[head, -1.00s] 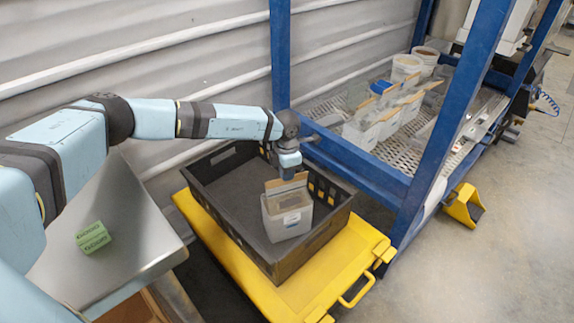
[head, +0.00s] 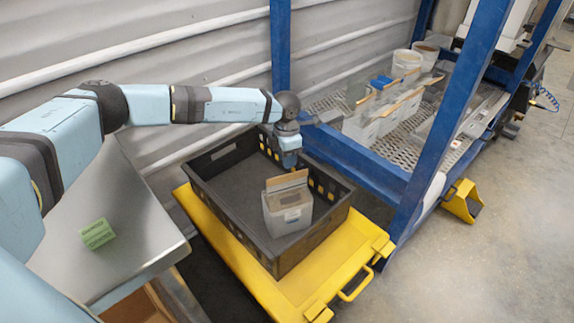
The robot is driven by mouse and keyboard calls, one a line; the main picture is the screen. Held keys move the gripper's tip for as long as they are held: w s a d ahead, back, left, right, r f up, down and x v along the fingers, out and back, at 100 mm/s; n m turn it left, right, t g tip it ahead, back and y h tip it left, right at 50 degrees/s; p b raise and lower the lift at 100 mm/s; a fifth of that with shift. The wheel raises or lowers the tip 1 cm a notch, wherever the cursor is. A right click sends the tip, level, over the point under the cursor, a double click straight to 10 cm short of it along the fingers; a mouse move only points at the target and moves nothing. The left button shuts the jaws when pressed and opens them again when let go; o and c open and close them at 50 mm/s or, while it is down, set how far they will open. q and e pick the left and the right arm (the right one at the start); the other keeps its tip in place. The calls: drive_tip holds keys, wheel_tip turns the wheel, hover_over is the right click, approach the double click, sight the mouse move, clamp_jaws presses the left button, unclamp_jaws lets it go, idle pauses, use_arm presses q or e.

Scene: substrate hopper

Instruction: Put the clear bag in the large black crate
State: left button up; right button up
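A pale, see-through bag-like pack (head: 287,212) with a brown cardboard flap stands upright inside the large black crate (head: 268,256), near its front right corner. It looks like the clear bag. My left gripper (head: 289,165) hangs over the crate just behind and above the flap, with a small gap between them in the picture. Its fingers are too small and dark to tell open from shut. My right gripper is not in view.
The crate sits on a yellow platform (head: 345,255). A blue-framed rack (head: 425,150) stands close at right, holding several similar packs (head: 375,115) and white buckets (head: 407,62). A steel table (head: 145,235) with a green block (head: 97,234) is at left. The back of the crate is empty.

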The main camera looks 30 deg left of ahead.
use_arm(q)
wheel_tip(320, 180, up, 7)
drive_tip(key=p, duration=0.1)
drive_tip(key=shift+r, duration=0.15)
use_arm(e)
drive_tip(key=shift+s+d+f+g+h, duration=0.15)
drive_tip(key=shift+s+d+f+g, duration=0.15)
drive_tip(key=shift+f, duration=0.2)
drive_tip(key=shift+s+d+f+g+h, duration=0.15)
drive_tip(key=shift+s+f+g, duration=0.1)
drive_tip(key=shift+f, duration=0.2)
use_arm(q)
drive_tip(key=shift+a, duration=0.1)
